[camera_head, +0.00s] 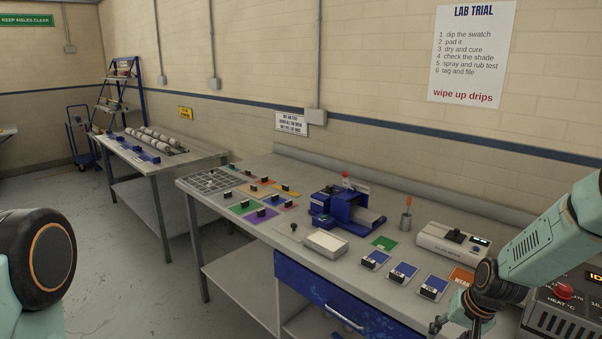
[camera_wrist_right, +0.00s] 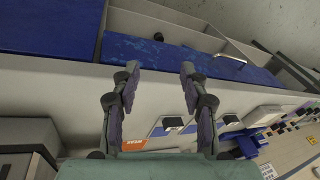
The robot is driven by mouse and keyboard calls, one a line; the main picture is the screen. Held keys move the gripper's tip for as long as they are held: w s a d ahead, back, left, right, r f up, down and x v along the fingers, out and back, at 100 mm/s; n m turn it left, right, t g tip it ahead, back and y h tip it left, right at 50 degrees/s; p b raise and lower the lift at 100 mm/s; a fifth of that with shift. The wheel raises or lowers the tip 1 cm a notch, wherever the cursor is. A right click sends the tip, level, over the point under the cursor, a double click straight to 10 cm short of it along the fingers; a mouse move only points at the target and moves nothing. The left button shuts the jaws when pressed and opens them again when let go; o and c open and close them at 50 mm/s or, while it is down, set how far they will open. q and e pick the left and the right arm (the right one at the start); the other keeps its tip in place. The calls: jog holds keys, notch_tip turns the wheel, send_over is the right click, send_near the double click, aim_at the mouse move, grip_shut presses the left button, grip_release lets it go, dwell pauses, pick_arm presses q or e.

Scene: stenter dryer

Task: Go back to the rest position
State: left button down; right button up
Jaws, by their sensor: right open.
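My right gripper (camera_head: 452,318) is low at the right of the head view, at the front edge of the workbench (camera_head: 215,222). In the right wrist view its two fingers (camera_wrist_right: 160,68) are apart with nothing between them. Beyond them are the bench's edge and the blue drawer front, which also shows in the head view (camera_head: 320,296). My right arm comes in from the right edge.
Blue-labelled swatch cards (camera_head: 404,272), a blue padding device (camera_head: 340,207), a white tray (camera_head: 327,243) and a grey meter (camera_head: 453,240) stand on the bench. A heater box with a red knob (camera_head: 565,291) is close to my right arm. Floor is clear at left.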

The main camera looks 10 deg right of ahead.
jog(key=s+a+f+n+b, duration=0.3)
jog(key=s+a+f+b, duration=0.3)
jog(key=s+a+f, duration=0.55)
jog(key=s+a+f+n+g+b, duration=0.1)
jog(key=s+f+b, duration=0.4)
jog(key=s, duration=0.6)
jog(key=s+a+f+n+g+h+b, duration=0.1)
jog(key=s+a+f+b, duration=0.3)
jog(key=s+f, duration=0.5)
jog(key=s+n+g+b, duration=0.1)
jog(key=s+b, duration=0.1)
jog(key=shift+s+a+f, duration=0.15)
jog(key=shift+s+f, duration=0.2)
jog(key=shift+s, duration=0.05)
jog(key=shift+s, duration=0.1)
jog(key=shift+c, duration=0.7)
